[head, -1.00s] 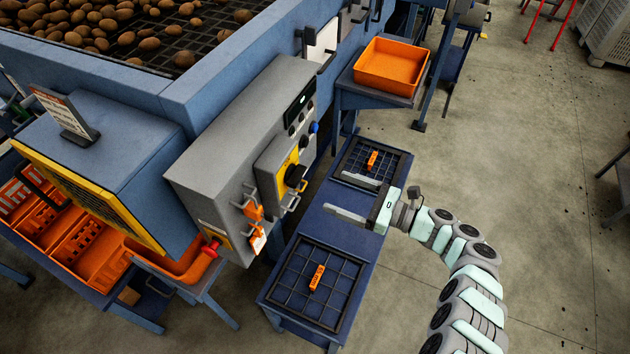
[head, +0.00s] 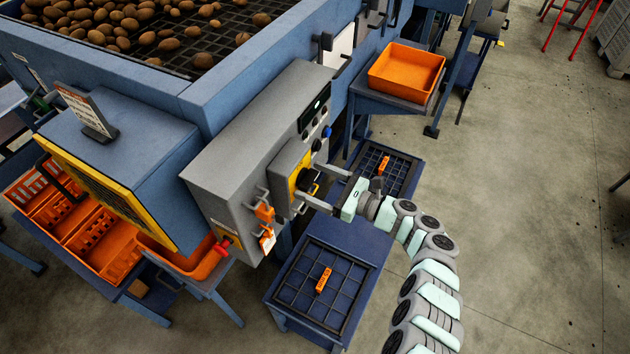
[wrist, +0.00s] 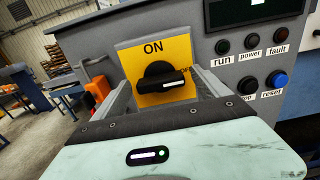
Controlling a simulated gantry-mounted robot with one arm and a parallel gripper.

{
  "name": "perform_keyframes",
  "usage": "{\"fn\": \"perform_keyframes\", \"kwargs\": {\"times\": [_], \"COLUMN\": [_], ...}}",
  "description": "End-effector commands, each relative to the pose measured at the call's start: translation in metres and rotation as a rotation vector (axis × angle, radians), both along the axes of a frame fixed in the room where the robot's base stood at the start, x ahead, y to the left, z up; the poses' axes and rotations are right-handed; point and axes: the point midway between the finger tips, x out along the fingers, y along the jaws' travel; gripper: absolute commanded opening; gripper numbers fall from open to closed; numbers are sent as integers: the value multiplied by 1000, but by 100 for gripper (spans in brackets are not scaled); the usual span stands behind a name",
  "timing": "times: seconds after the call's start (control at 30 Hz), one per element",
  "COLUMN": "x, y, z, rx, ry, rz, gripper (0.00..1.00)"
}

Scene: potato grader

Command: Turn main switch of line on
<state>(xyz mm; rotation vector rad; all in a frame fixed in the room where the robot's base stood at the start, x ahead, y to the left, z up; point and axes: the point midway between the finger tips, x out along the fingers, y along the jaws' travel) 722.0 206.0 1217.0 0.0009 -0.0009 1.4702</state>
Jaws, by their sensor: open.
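The main switch is a black rotary knob (wrist: 158,78) on a yellow plate (wrist: 140,56) marked ON at the top. Its grip bar lies nearly level in the wrist view, with a white mark toward the right. Small lettering right of the knob is partly hidden. In the head view the knob (head: 304,179) sits on the grey control cabinet (head: 225,165). My gripper (head: 307,184) is open, its two fingers pointing at the switch, one on each side of the knob. I cannot tell whether either finger touches it.
Indicator lamps and a blue reset button (wrist: 277,79) are right of the switch. Orange padlocks or tags (head: 265,214) and a red knob (head: 222,247) are lower on the cabinet. A blue bench with grids (head: 325,285) stands below.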

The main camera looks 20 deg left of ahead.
Motion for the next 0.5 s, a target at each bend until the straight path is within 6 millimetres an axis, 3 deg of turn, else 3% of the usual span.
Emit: {"fn": "perform_keyframes", "kwargs": {"times": [0.1, 0.5], "x": [0, 0], "y": [0, 0], "z": [0, 0], "rx": [0, -1], "ry": [0, 0], "rz": [0, -1], "gripper": [85, 53]}}
